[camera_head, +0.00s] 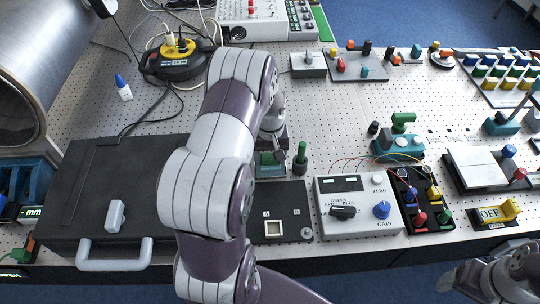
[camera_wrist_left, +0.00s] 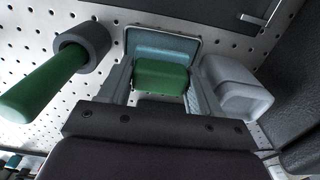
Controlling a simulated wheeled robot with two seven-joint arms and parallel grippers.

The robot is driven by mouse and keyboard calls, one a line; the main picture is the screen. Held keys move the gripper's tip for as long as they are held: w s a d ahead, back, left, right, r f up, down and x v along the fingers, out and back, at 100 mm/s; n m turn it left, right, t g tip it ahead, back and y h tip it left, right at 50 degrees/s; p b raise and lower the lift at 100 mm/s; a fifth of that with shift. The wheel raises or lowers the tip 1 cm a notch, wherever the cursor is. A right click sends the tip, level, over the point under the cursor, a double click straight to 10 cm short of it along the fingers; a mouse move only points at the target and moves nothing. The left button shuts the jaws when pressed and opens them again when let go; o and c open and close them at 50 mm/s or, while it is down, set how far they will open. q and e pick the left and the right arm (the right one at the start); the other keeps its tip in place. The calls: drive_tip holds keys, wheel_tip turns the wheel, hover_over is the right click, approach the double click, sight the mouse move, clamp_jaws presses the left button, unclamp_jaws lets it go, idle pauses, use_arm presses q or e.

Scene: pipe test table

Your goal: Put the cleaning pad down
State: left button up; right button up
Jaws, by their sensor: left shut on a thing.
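The cleaning pad has a green grip (camera_wrist_left: 162,76) and a teal base (camera_wrist_left: 163,45) in the left wrist view. My left gripper (camera_wrist_left: 160,82) is shut on the green grip, one finger on each side. In the head view the pad's teal part (camera_head: 268,170) shows low by the perforated table top, just beyond the black A/B panel (camera_head: 292,228). My left gripper (camera_head: 270,150) is mostly hidden there by my arm. I cannot tell whether the base touches the table. My right gripper (camera_head: 460,280) is partly in view at the lower right; its fingers are unclear.
A green-handled tool in a dark round holder (camera_head: 300,160) stands close to the pad's right. A pale grey block (camera_wrist_left: 238,88) is close on its other side in the wrist view. A black case (camera_head: 130,185) lies left; a white control box (camera_head: 358,205) stands right.

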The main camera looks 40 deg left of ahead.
use_arm(q)
drive_tip(key=shift+w+a+f, duration=0.1)
drive_tip(key=shift+w+f, duration=0.05)
drive_tip(key=shift+f, duration=0.5)
drive_tip(key=shift+r, duration=0.15)
drive_tip(key=shift+s+d, duration=0.25)
drive_tip(key=shift+f, duration=0.2)
drive_tip(key=o, duration=0.8)
drive_tip(key=shift+a, duration=0.1)
drive_tip(key=shift+c, duration=0.2)
drive_tip(key=shift+w, duration=0.15)
